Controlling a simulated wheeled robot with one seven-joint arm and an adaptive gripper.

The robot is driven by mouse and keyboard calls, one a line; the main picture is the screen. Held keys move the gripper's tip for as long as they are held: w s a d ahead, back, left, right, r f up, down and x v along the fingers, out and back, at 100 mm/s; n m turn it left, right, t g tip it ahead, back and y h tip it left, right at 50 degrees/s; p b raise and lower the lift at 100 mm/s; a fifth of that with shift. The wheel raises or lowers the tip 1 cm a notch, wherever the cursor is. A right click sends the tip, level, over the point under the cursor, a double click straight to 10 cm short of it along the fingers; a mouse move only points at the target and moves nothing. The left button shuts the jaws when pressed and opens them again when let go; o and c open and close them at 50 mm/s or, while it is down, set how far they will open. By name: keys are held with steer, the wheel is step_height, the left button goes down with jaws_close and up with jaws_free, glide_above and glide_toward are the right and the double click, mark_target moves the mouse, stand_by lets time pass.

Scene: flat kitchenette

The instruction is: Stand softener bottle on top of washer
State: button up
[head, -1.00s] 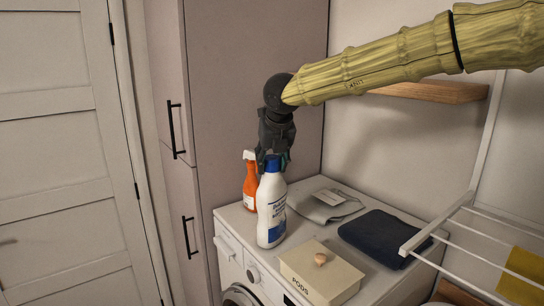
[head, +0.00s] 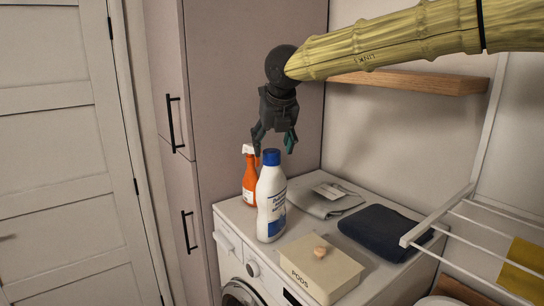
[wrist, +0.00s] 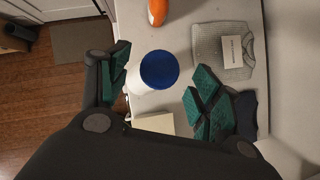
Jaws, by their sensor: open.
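The softener bottle (head: 271,203) is white with a blue cap and a blue label. It stands upright on top of the white washer (head: 237,223), near its front left part. My gripper (head: 274,147) is open and empty above the bottle, pointing down, with its fingertips apart from the cap. In the wrist view the blue cap (wrist: 160,69) shows between and beyond my open green-padded fingers.
An orange spray bottle (head: 249,180) stands just behind the softener bottle. A pods box (head: 322,268), a folded dark cloth (head: 384,233) and a grey folded cloth (head: 328,203) lie on the washer. A wooden shelf (head: 410,80) and drying rack (head: 470,225) are at right.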

steer(key=a+b+v, duration=0.1)
steer(key=v, duration=0.6)
steer(key=shift+s+d+r+b, duration=0.2)
steer(key=shift+d+r+b, duration=0.2)
steer(key=shift+d, duration=0.15)
stand_by(0.8)
